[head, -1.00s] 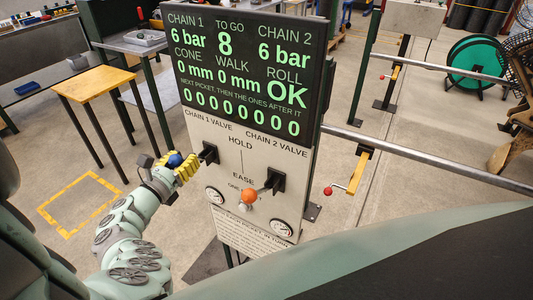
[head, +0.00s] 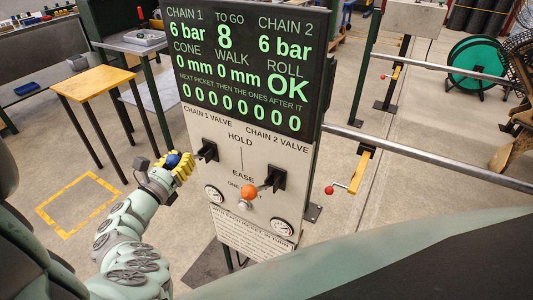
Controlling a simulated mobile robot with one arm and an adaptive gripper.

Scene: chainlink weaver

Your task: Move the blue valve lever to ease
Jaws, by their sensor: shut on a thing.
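The blue knob (head: 172,159) of the chain 1 valve lever shows at the left of the control panel (head: 222,125). Its black valve mount (head: 207,151) sits under the CHAIN 1 VALVE label. My gripper (head: 182,168), with yellow fingers, is shut on the blue lever, and its fingers partly hide the knob and shaft. The HOLD label is above and the EASE label (head: 243,175) is lower on the panel. The exact lever angle is hard to tell. The orange knob (head: 249,193) of the chain 2 lever sticks out left from its black mount (head: 274,179).
The panel's screen (head: 245,65) reads 6 bar for both chains, 8 to go and roll OK. Two gauges and a small silver knob (head: 245,204) sit low on the panel. A wooden-topped table (head: 93,83) stands left. A metal rail (head: 430,157) runs right of the panel.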

